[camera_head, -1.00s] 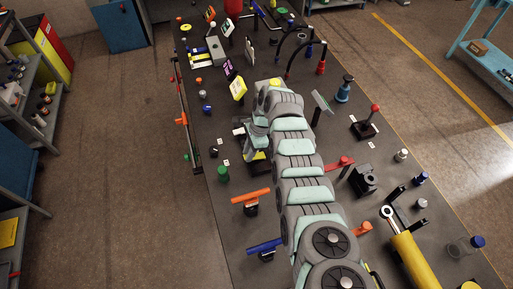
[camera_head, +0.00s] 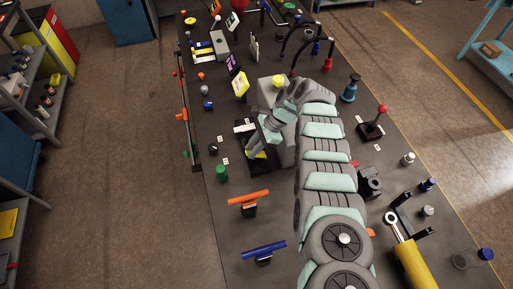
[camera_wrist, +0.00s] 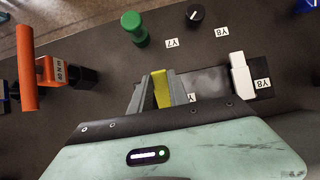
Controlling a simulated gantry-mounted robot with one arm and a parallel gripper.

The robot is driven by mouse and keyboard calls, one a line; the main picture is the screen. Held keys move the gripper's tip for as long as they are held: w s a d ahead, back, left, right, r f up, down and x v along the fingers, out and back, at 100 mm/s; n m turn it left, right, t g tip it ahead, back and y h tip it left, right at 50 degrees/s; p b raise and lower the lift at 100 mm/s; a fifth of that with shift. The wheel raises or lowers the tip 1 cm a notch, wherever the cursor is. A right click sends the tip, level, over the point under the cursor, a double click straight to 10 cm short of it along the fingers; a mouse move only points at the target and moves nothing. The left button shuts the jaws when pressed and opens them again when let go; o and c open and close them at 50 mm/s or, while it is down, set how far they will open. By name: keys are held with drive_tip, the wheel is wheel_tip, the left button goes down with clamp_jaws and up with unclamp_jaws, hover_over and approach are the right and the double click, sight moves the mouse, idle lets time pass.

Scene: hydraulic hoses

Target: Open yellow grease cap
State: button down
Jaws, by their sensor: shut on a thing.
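A flat yellow piece (camera_wrist: 162,88), which looks like the yellow grease cap, is between the fingers of my gripper (camera_wrist: 161,78) in the wrist view. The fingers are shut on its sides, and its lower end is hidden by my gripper. It sits at one end of a dark base plate (camera_wrist: 208,82) on the bench. In the head view the yellow piece (camera_head: 259,155) shows only in part below my gripper (camera_head: 256,147). I cannot tell whether it is raised from its base.
A white lever (camera_wrist: 240,75) stands at the plate's other end. A green knob (camera_wrist: 134,28), a black knob (camera_wrist: 195,14) and an orange handle (camera_wrist: 27,65) stand nearby. A grey box (camera_head: 275,97) with a round yellow top is behind my gripper.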

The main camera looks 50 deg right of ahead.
idle(0.3)
drive_tip(key=c, duration=1.2)
unclamp_jaws()
drive_tip(key=shift+c, duration=0.2)
drive_tip(key=shift+r, duration=0.1)
drive_tip(key=v, duration=1)
drive_tip(key=shift+r, duration=0.25)
drive_tip(key=shift+s+d, duration=0.1)
